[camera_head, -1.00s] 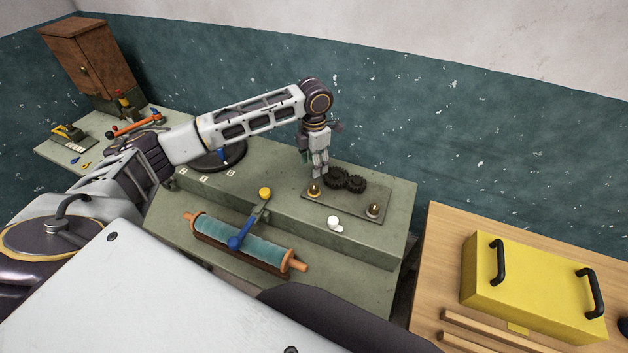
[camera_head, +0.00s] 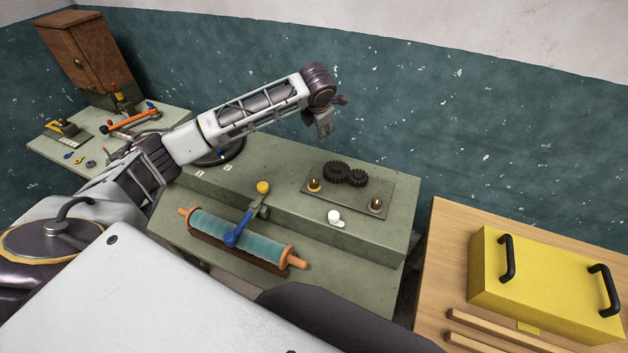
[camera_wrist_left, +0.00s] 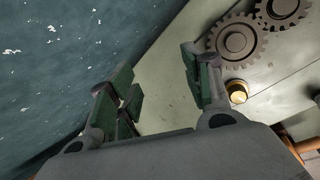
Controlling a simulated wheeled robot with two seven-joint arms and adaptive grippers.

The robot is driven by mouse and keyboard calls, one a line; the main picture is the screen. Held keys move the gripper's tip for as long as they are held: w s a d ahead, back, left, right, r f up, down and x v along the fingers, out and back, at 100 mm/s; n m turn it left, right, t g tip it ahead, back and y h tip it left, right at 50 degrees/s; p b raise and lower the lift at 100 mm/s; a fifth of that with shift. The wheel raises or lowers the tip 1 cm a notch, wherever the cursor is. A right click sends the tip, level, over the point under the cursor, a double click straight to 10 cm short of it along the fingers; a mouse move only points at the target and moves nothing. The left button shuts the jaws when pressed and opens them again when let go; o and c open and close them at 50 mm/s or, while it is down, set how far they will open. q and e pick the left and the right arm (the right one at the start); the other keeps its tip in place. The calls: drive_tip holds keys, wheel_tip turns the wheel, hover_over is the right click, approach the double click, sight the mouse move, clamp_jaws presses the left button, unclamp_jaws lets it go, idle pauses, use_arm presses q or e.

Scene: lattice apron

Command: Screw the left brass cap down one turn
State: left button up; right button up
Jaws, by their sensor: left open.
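The left brass cap (camera_head: 314,185) sits upright on the left end of a flat plate (camera_head: 345,196) on the raised part of the green bench. The right brass cap (camera_head: 376,204) is at the plate's right end. My left gripper (camera_head: 325,128) is open and empty, above and behind the left cap, clear of it. In the left wrist view its two green-padded fingers (camera_wrist_left: 157,68) are spread apart. The left cap (camera_wrist_left: 237,91) shows there to the right of the right finger, not between the fingers. My right gripper is not in view.
Two dark meshed gears (camera_head: 345,175) sit at the plate's back, close to the left cap. A white knob (camera_head: 334,217) stands in front. A teal roller (camera_head: 240,240) with a blue-handled lever lies on the lower bench. A yellow case (camera_head: 545,285) is on the wooden table at right.

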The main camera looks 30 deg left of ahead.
use_arm(q)
drive_tip(key=w+d+r+t+b, duration=0.1)
drive_tip(key=w+r+t, duration=0.5)
drive_tip(key=r, duration=0.4)
drive_tip(key=w+d+r+t, duration=0.1)
drive_tip(key=w+r+t, duration=0.5)
drive_tip(key=r, duration=0.3)
drive_tip(key=s+d+r+m+t+h, duration=0.3)
drive_tip(key=d+r+m+h, duration=0.5)
drive_tip(key=d+r+h, duration=0.35)
drive_tip(key=s+d+f+m+g+h, duration=0.4)
drive_tip(key=s+d+m+g+h, duration=0.1)
drive_tip(key=d+m+g+h, duration=0.15)
drive_tip(key=s+f+g+y, duration=0.2)
drive_tip(key=f+g+y, duration=0.15)
drive_tip(key=f, duration=0.35)
drive_tip(key=s+f+g+y, duration=0.25)
drive_tip(key=f+g, duration=0.25)
drive_tip(key=f, duration=0.3)
drive_tip(key=s+a+f+n+g+y, duration=0.2)
drive_tip(key=s+a+f+n+y, duration=0.2)
drive_tip(key=a+n, duration=0.4)
drive_tip(key=s+a+f+n+g+y, duration=0.3)
drive_tip(key=s+a+f+n+y, duration=0.2)
drive_tip(key=a+n, duration=0.3)
drive_tip(key=shift+s+a+f+n+y, duration=0.35)
drive_tip(key=shift+f+n+y, duration=0.2)
drive_tip(key=shift+f, duration=0.35)
